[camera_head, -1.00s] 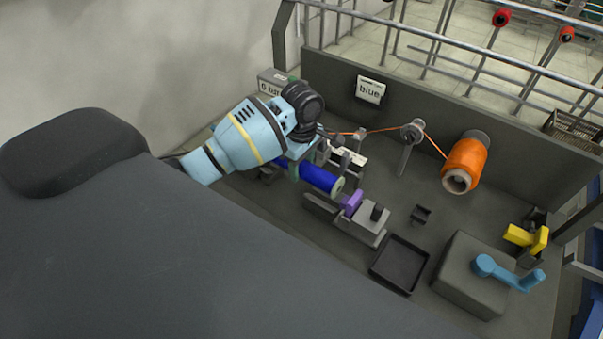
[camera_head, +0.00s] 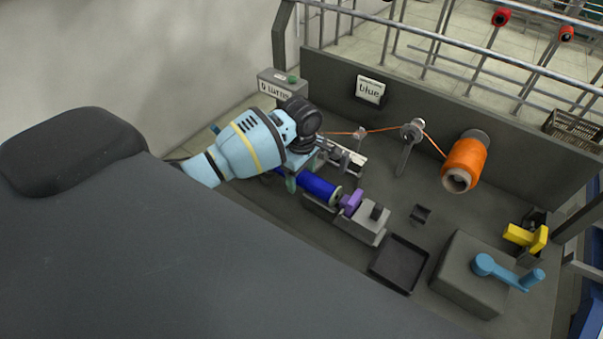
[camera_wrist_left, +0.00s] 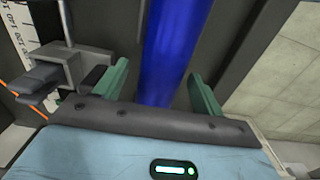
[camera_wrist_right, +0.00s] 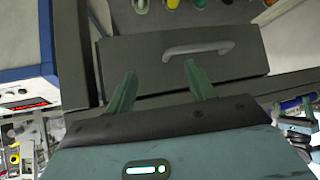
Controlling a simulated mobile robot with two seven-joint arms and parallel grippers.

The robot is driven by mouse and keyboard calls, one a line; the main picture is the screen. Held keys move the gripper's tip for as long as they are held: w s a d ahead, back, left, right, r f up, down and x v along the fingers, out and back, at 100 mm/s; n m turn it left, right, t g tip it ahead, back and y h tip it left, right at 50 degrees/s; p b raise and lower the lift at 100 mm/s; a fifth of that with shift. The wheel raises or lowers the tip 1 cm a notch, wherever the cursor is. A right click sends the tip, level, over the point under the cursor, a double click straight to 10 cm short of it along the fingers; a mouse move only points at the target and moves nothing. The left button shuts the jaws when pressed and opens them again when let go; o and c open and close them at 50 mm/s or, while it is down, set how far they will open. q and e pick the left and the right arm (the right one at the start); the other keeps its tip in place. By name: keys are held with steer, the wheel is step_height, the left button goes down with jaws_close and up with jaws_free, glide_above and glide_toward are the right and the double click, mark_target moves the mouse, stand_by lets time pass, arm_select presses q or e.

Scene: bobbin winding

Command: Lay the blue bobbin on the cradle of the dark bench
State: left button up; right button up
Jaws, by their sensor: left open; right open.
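The blue bobbin (camera_head: 318,187) lies lengthwise on the dark bench (camera_head: 290,235), its right end close to a purple block (camera_head: 351,201). A grey block (camera_head: 321,205) sits under or just in front of that end; I take it as part of the cradle, whose contact with the bobbin is hard to see. My left gripper (camera_head: 291,182) is over the bobbin's left part, hiding it. In the left wrist view the blue bobbin (camera_wrist_left: 168,50) runs between the open fingers, with gaps on both sides. My right gripper (camera_wrist_right: 160,75) is open and empty, facing a dark drawer.
An orange spool (camera_head: 465,160) sends a thread past a guide (camera_head: 411,132) behind the bobbin. A black tray (camera_head: 399,264), a box with a blue crank (camera_head: 500,272) and a yellow part (camera_head: 526,237) stand to the right. A sign (camera_head: 370,90) reads "blue".

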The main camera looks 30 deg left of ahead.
arm_select(q)
step_height(320, 180, up, 12)
steer(key=shift+r, duration=0.15)
stand_by(0.5)
